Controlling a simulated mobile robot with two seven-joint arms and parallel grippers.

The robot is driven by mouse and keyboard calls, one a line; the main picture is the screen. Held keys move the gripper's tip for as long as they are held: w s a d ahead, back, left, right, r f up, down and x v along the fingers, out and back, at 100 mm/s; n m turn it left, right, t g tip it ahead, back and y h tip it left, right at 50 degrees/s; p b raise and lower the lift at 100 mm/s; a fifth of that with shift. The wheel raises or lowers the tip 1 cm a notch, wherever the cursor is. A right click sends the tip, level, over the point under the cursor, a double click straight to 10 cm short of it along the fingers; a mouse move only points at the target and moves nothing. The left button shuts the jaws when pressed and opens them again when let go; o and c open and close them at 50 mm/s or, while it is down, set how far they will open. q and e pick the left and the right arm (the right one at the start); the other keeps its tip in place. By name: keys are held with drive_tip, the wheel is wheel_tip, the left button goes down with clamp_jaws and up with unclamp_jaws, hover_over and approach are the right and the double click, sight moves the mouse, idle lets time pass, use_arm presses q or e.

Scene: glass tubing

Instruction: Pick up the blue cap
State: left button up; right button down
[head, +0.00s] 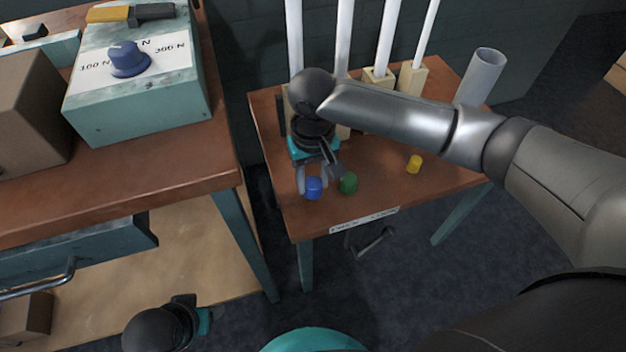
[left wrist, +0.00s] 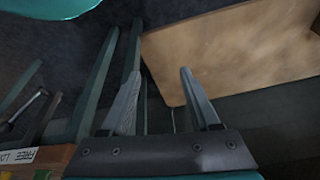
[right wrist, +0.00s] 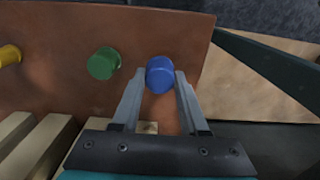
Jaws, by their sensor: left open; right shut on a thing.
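The blue cap (head: 313,188) is a small blue cylinder near the front left corner of the small brown table (head: 386,194). My right gripper (head: 312,182) reaches down over that table and is shut on the blue cap. In the right wrist view the blue cap (right wrist: 160,75) sits between the two fingertips of the right gripper (right wrist: 160,84). I cannot tell whether the cap still touches the table. My left gripper (left wrist: 158,82) is open and empty in the left wrist view, with its fingers apart. In the head view the left fingers are mostly hidden.
A green cap (head: 348,183) stands just right of the blue one, and a yellow cap (head: 414,164) farther right. White tubes (head: 343,40) in wooden blocks and a grey cylinder (head: 481,77) stand behind. A larger bench (head: 180,165) with a teal box (head: 140,118) is at left.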

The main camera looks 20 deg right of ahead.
wheel_tip(320, 180, up, 10)
drive_tip(key=f+p, duration=0.1)
drive_tip(key=p, duration=0.4)
wheel_tip(320, 180, up, 7)
drive_tip(key=p, duration=0.2)
hover_over(313, 182)
use_arm(q)
drive_tip(key=s+a+f, duration=0.2)
drive_tip(key=s+f, duration=0.2)
drive_tip(key=f, duration=0.3)
drive_tip(key=s+a+f+g+p, duration=0.1)
drive_tip(key=s+a+f, duration=0.2)
drive_tip(key=s+f, duration=0.2)
drive_tip(key=shift+s+a+f+y, duration=0.3)
drive_tip(key=shift+f+y, duration=0.1)
drive_tip(key=shift+f, duration=0.55)
use_arm(e)
drive_tip(key=shift+r, duration=0.85)
